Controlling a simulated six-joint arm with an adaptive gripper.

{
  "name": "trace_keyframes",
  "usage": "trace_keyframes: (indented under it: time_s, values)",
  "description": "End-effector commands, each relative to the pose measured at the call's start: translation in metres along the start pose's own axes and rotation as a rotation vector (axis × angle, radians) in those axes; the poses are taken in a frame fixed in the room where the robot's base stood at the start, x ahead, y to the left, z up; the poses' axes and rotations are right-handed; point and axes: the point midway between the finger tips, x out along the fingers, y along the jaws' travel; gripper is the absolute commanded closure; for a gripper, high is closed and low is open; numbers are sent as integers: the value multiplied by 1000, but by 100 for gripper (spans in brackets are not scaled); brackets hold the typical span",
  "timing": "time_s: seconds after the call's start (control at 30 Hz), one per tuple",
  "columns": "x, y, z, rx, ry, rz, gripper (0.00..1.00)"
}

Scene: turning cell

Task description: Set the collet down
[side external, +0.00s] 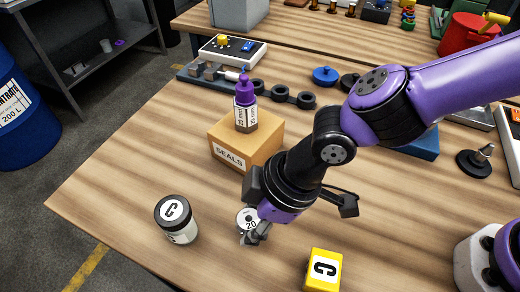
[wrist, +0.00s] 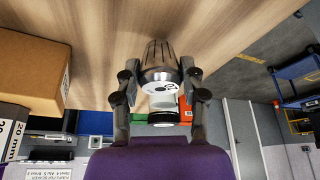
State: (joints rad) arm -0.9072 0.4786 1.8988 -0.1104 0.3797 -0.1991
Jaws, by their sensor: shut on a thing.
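My gripper (side external: 258,232) is shut on the collet, low over the front part of the wooden table. In the side view the collet (side external: 246,217) shows a pale round face marked 20, partly hidden by the gripper. In the wrist view the collet (wrist: 160,62) is a grey metal, slotted, tapered piece between the two fingers of my gripper (wrist: 161,80). Its marked face points toward the camera and its narrower slotted end points toward the wood. I cannot tell whether it touches the table.
Behind is a cardboard SEALS box (side external: 228,146) with a purple-capped bottle (side external: 245,105) on top. Bare wood (side external: 115,170) lies at left.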

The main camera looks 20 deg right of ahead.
Motion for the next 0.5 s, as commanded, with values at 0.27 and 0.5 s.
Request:
trace_keyframes:
  time_s: [0.27,0.5]
  values:
    - [13,0,6,1,2,1,100]
    - [16,0,7,2,0,1,43]
